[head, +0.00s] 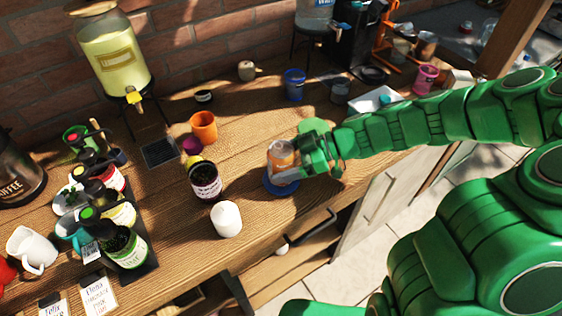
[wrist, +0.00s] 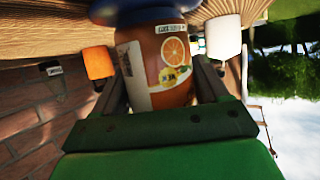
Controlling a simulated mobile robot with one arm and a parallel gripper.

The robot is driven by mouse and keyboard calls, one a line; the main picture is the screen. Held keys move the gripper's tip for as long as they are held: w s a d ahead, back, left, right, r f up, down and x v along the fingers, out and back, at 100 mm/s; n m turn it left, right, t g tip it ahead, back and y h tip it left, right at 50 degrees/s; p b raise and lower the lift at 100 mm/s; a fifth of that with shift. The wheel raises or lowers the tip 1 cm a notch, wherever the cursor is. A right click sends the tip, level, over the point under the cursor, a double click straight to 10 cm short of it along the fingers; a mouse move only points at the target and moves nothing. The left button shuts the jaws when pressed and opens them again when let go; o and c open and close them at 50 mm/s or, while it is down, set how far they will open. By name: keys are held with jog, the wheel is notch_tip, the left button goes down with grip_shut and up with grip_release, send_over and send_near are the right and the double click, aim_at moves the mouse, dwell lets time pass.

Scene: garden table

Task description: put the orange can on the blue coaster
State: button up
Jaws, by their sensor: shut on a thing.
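The orange can (head: 281,156), with an orange-slice label, is upright between the fingers of my gripper (head: 293,166). My gripper reaches in from the right and is shut on the can. The wrist view shows the can (wrist: 166,62) between both fingers. The blue coaster (head: 280,189) lies on the wooden table directly under the can, partly hidden by it. The coaster's edge also shows at the top of the wrist view (wrist: 130,12). The can's base is at or just above the coaster; I cannot tell whether they touch.
A white candle-like cylinder (head: 226,219) and a dark labelled jar (head: 205,180) stand left of the coaster. An orange cup (head: 203,127) stands behind them. A blue cup (head: 294,84) and a white tray (head: 374,100) are farther back. The table's front edge is close to the coaster.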

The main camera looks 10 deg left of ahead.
jog(key=o, duration=1.4)
jog(key=shift+f, duration=0.1)
jog(key=shift+o, duration=0.2)
